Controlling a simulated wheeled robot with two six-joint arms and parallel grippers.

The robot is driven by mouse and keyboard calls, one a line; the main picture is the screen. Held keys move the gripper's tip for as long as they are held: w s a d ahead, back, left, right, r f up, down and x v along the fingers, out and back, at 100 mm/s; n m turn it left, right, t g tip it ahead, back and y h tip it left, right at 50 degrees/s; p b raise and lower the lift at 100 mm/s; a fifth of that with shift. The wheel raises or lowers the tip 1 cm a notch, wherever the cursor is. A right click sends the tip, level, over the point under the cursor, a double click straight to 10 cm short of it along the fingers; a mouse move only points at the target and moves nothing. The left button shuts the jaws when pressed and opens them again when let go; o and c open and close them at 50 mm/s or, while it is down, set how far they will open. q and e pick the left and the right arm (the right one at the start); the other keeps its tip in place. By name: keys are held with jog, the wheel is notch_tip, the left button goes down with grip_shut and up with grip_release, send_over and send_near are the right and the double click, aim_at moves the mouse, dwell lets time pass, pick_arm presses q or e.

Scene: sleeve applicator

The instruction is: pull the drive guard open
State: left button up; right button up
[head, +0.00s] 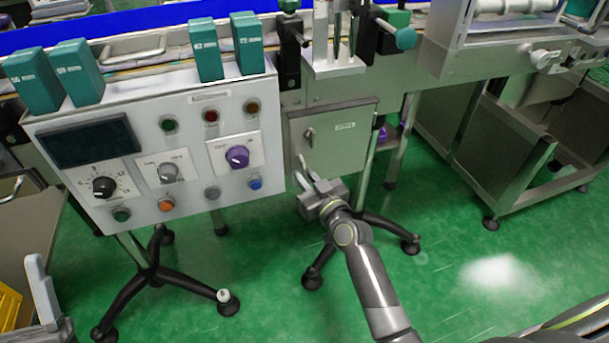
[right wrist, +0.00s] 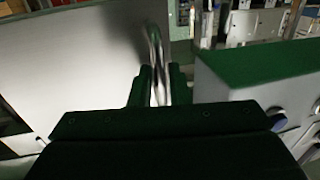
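The drive guard (head: 345,150) is a grey box-shaped cover with a small label and a dark latch, below the conveyor in the head view. It looks closed there. My right gripper (head: 302,172) is at its lower left corner, pointing up and left. In the right wrist view, a shiny metal bar (right wrist: 156,55) stands between the two dark fingers, beside a large pale panel (right wrist: 80,55). I cannot tell whether the fingers press on the bar.
A control panel (head: 130,195) with knobs and buttons stands just left of the guard, close to my right gripper. Black tripod feet (head: 160,275) stand on the green floor below. A metal frame (head: 500,140) is at the right. The floor between is clear.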

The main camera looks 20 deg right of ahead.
jog(key=shift+w, duration=0.25)
grip_shut()
